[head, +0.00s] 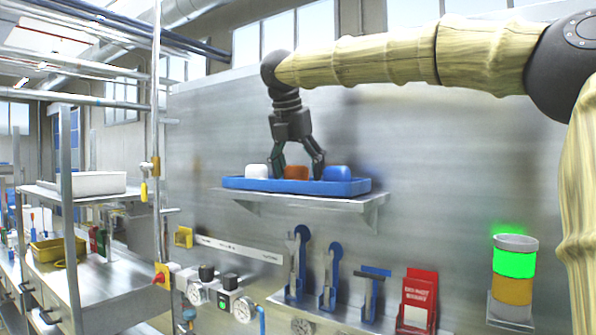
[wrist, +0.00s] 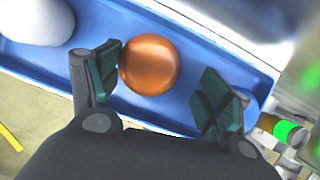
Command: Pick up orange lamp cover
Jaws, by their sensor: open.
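The orange lamp cover (head: 296,172) sits in a blue tray (head: 235,183) on a wall shelf, between a white cover (head: 257,171) and a blue cover (head: 336,172). In the wrist view the orange cover (wrist: 149,65) looks round and shiny. My gripper (head: 297,174) is open, pointing down, with its fingers on either side of the orange cover. In the wrist view my gripper (wrist: 162,92) has its left finger close beside the cover and a wider gap at the right finger. I cannot tell whether the left finger touches it.
The shelf (head: 300,200) is fixed to a metal wall panel. The tray's low rim surrounds the covers. The white cover (wrist: 37,20) is left of my fingers.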

